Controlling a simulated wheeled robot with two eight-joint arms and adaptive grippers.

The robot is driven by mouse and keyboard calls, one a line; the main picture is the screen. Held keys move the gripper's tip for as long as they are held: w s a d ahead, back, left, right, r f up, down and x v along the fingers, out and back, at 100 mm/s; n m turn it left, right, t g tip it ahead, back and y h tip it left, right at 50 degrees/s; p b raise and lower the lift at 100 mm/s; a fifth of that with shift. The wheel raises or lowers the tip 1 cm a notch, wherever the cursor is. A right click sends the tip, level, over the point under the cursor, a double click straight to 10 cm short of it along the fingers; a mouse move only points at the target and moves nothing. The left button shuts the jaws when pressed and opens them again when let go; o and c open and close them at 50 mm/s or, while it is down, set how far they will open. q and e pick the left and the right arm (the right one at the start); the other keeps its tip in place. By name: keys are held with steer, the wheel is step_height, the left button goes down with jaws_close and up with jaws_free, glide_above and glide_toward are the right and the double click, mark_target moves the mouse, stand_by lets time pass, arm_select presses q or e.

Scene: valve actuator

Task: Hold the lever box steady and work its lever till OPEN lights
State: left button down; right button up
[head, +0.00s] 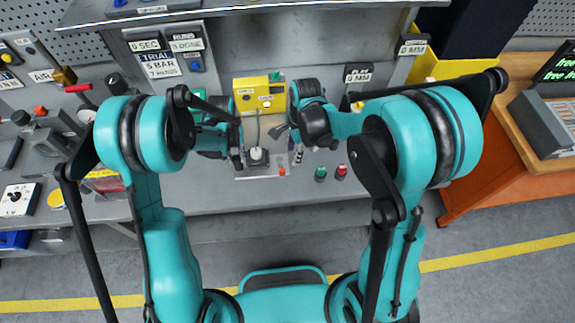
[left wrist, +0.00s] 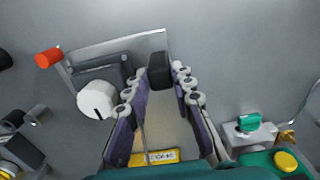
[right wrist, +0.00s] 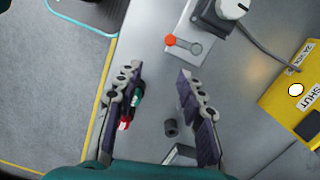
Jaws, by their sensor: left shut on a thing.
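The lever box is a dark grey block with a white knob (head: 257,154) on a pale plate on the bench. Its plate (right wrist: 180,28) bears an orange knob (right wrist: 170,40) by a slot, also seen in the left wrist view (left wrist: 48,57). My left gripper (left wrist: 158,85) is shut on the box's black block (left wrist: 158,68), beside the white knob. My right gripper (right wrist: 158,78) is open and empty, above the bench and apart from the orange knob. A cable joins the box to a yellow box (head: 258,95), which also shows in the right wrist view (right wrist: 290,95) with a white lamp beside SHUT.
A dark cylinder (right wrist: 171,128) stands near my right gripper. Controls and a red-handled valve (head: 77,88) crowd the left. A shelf (head: 240,12) overhangs the back.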

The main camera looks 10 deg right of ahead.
mark_target(281, 170)
steer(key=a+n+h, duration=0.1)
steer(key=a, duration=0.3)
steer(key=f, duration=1)
steer(key=shift+w+f, duration=0.25)
steer(key=shift+f, duration=0.15)
steer(key=shift+c, duration=0.3)
jaws_close()
